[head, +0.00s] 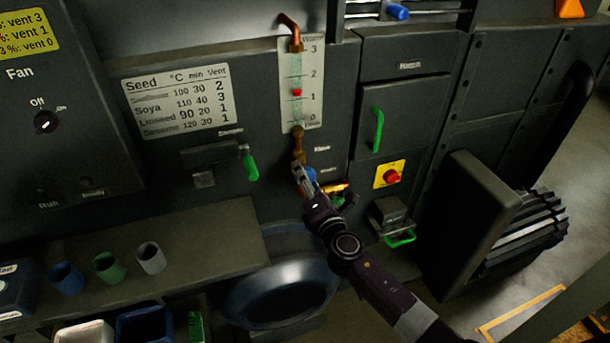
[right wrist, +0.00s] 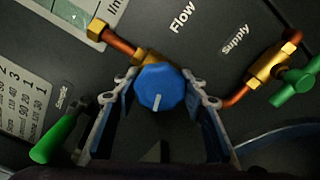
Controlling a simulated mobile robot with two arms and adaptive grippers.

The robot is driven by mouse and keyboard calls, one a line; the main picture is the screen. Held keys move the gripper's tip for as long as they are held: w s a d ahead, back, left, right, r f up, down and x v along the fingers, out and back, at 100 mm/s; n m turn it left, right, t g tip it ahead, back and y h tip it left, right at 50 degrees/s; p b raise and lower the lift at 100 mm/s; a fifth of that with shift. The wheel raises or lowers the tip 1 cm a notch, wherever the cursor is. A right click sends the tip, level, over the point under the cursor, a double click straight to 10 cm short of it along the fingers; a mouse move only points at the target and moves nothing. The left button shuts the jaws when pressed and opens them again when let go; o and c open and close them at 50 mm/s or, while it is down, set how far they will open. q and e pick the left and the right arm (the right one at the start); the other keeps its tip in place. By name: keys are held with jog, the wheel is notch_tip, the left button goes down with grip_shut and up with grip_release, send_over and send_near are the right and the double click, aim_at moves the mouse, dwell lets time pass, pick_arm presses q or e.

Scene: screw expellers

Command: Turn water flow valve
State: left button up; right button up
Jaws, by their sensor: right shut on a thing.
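The blue flow valve knob (right wrist: 160,90) has a white pointer mark and sits on copper and brass piping beside the "Flow" label. In the right wrist view my right gripper (right wrist: 160,98) has one finger on each side of the knob and is shut on it. In the head view my right gripper (head: 304,180) reaches the panel below the flow gauge (head: 301,85) and covers most of the knob. The gauge is a clear tube with a 0 to 3 scale and a red float (head: 297,92) between 1 and 2. My left gripper is not in view.
A green supply valve handle (right wrist: 296,88) is right of the knob, and a green sample lever (head: 250,168) is left of it. A red button on a yellow plate (head: 390,174) and a green hatch handle (head: 377,130) are to the right. A shelf with several cups (head: 150,257) stands lower left.

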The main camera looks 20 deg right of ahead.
jog(key=shift+f, duration=0.1)
jog(key=o, duration=1.2)
jog(key=s, duration=1.2)
jog(key=shift+d, duration=0.2)
